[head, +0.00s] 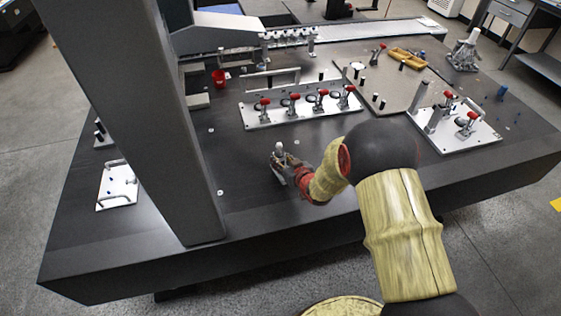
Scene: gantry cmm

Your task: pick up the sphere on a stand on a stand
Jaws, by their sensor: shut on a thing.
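The sphere on a stand (279,147) is a small pale ball on a short stem, near the front middle of the dark table in the head view. My gripper (281,161) is around its lower part and shut on it. The fingers hide much of the stand. I cannot tell whether its base touches the table.
A dark gantry column (160,130) stands left of my gripper. Behind is a white fixture plate (262,116) with several red-tipped clamps. Another clamp plate (455,140) lies to the right. A white plate with handles (117,187) is at far left. The table around my gripper is clear.

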